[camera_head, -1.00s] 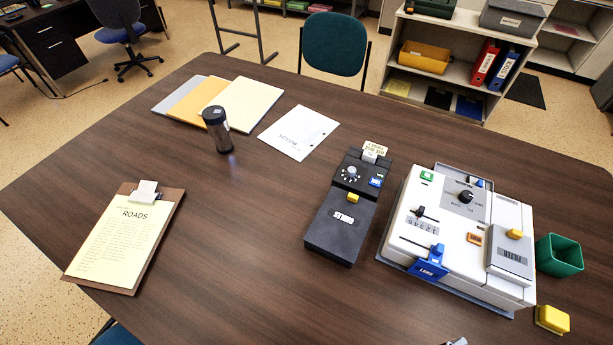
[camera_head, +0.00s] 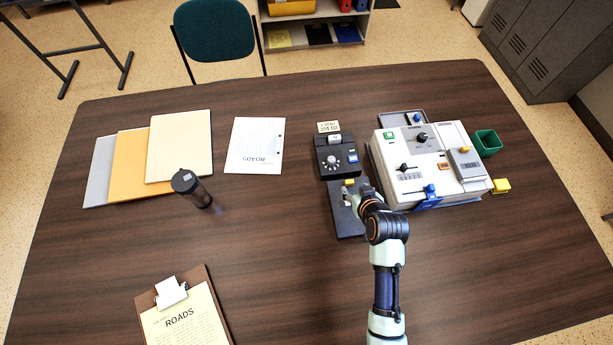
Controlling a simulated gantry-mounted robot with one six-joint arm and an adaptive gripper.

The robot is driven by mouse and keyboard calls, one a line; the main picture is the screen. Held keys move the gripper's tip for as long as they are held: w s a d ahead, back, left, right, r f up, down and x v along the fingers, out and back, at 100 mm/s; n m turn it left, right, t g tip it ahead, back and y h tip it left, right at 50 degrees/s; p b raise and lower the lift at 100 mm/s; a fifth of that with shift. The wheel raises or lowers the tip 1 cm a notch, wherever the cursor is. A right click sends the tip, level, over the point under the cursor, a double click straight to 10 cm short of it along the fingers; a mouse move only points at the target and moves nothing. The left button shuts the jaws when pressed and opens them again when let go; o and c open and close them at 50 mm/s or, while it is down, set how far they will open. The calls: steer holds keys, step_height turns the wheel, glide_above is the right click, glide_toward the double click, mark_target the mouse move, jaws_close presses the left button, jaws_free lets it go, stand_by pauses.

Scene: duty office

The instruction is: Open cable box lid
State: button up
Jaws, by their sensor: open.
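A long black box (camera_head: 341,222) lies on the table right of centre. My gripper (camera_head: 348,196) is over this cover, close to the yellow piece, open. My wrist hides part of the cover and gripper, so I cannot tell whether they touch.
A white console (camera_head: 397,176) with knobs and sliders stands just right of the black box. A dark flask (camera_head: 191,188), folders (camera_head: 181,147) and a clipboard (camera_head: 205,285) are left. The table's middle-left is clear.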

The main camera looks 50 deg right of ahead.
mark_target(350, 182)
steer(key=shift+f, duration=0.15)
steer(key=shift+d+f+b, duration=0.25)
steer(key=shift+f+b, duration=0.05)
steer(key=b+x, duration=0.2)
steer(key=x, duration=0.5)
steer(key=shift+r, duration=0.15)
jaws_close()
